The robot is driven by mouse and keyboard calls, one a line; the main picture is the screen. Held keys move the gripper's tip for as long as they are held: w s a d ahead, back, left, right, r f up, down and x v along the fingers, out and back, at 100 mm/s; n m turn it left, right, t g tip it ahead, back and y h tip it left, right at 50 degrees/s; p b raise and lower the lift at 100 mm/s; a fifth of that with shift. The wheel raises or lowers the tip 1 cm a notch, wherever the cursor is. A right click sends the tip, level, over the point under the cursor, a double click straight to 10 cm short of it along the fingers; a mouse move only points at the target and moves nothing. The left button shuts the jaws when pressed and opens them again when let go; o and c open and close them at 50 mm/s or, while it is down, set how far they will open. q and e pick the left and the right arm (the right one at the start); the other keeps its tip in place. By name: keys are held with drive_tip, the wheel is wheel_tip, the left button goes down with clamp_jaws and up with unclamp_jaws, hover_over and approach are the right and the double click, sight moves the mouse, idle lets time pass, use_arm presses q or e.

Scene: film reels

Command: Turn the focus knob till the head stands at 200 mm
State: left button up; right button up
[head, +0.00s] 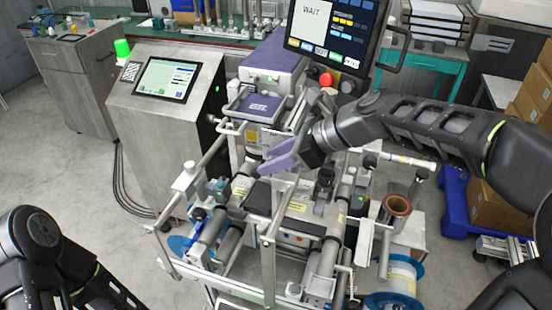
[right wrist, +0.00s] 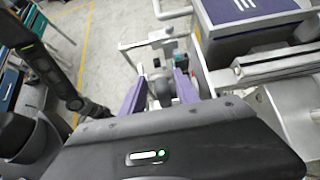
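The machine's head, a purple-and-grey unit (head: 262,104), stands on the frame in the middle of the head view; its purple top also shows in the right wrist view (right wrist: 250,12). My right gripper (head: 280,160) is in front of and just below it, with purple fingers pointing left. In the right wrist view the fingers (right wrist: 160,90) are apart. A dark grey rounded part (right wrist: 163,91) shows between or beyond them; I cannot tell whether it is the focus knob or whether they touch it. No millimetre scale is readable. My left arm is at the lower left, its gripper out of view.
A console with a lit screen (head: 167,79) stands left. A monitor reading WAIT (head: 331,27) and a red button (head: 326,79) are behind. Metal rails and rollers (head: 208,229) crowd the space below my right gripper. A brown reel core (head: 397,206) is at right. Floor at left is clear.

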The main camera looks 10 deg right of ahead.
drive_tip(key=shift+d+f, duration=0.1)
drive_tip(key=shift+f, duration=0.05)
drive_tip(key=b+v, duration=0.1)
drive_tip(key=v, duration=0.7)
idle(0.3)
drive_tip(key=shift+f, duration=0.1)
